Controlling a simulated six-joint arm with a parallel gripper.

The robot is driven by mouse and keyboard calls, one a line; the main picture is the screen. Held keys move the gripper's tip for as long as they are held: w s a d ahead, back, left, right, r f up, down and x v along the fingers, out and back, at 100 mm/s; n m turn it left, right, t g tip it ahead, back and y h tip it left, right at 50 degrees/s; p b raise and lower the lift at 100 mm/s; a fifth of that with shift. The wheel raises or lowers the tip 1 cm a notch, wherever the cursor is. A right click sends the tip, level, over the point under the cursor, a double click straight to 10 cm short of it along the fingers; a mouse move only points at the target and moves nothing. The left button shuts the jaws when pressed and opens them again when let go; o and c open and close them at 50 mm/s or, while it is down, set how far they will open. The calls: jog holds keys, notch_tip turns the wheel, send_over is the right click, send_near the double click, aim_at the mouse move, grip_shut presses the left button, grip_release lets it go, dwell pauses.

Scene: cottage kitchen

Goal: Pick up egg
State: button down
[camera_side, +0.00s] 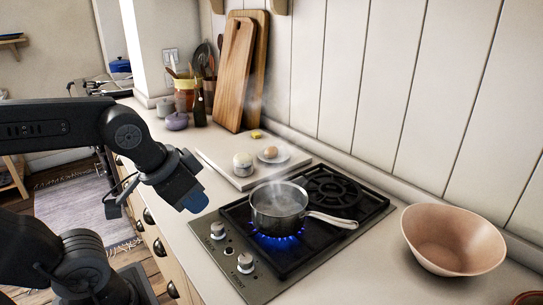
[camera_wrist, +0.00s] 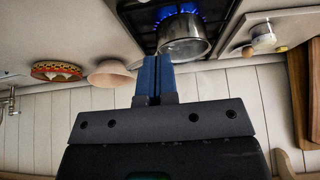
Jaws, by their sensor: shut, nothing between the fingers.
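My gripper (camera_side: 192,201) hangs over the counter's front edge, left of the pot and apart from the egg. In the wrist view its blue fingers (camera_wrist: 152,78) are together and empty. There the pale board (camera_wrist: 285,25) is at upper right, with small things on it too small to tell surely.
A steaming pot (camera_side: 278,206) stands on a lit blue flame of the stove (camera_side: 262,282), its handle pointing right. A pinkish bowl (camera_side: 455,240) is at right. Tall wooden cutting boards (camera_side: 234,75) lean on the wall.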

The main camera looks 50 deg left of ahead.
jog(key=c, duration=1.9)
grip_release()
jog(key=o, duration=1.1)
jog(key=shift+c, duration=0.2)
jog(key=w+a+r+n+g+y, duration=0.1)
jog(key=w+a+r, duration=0.25)
jog(key=w, duration=0.35)
jog(key=w+a+r, duration=0.2)
jog(key=w+r, duration=0.2)
jog(key=w, duration=0.3)
jog(key=n+g+y, duration=0.1)
jog(key=n+g, duration=0.1)
send_over(271, 148)
jog(key=s+d, duration=0.3)
jog(key=d, duration=0.1)
notch_tip(271, 148, down, 8)
jog(key=x, duration=0.6)
jog(key=a+x, duration=0.1)
jog(key=x, duration=0.2)
jog(key=shift+w+a+f, duration=0.15)
jog(key=shift+f, duration=0.05)
jog(key=shift+s+x, duration=0.2)
jog(key=shift+x, duration=2.55)
